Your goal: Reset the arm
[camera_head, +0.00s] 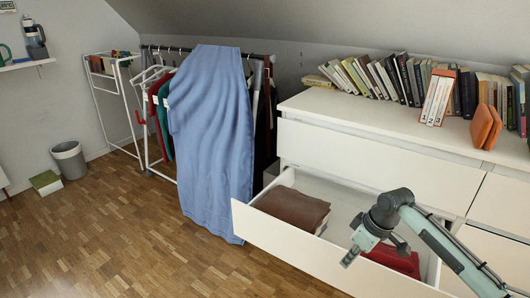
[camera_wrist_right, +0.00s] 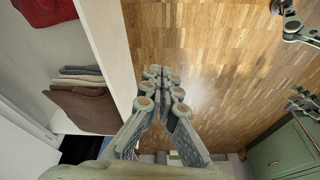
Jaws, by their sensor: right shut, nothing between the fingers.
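My right gripper (camera_head: 347,262) is above the open white drawer (camera_head: 275,250), pointing down and left. In the right wrist view its fingers (camera_wrist_right: 161,75) are closed together and hold nothing. There they are over the wooden floor, just outside the drawer's front edge (camera_wrist_right: 107,50). A brown folded cloth (camera_head: 293,208) lies in the drawer's left part and shows in the wrist view (camera_wrist_right: 85,108). A red cloth (camera_head: 393,260) lies in the right part, partly hidden by my right arm.
The white dresser (camera_head: 375,150) carries a row of books (camera_head: 390,78) and an orange-brown object (camera_head: 485,127). A clothes rack with a blue cloth (camera_head: 210,130) stands left of the drawer.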

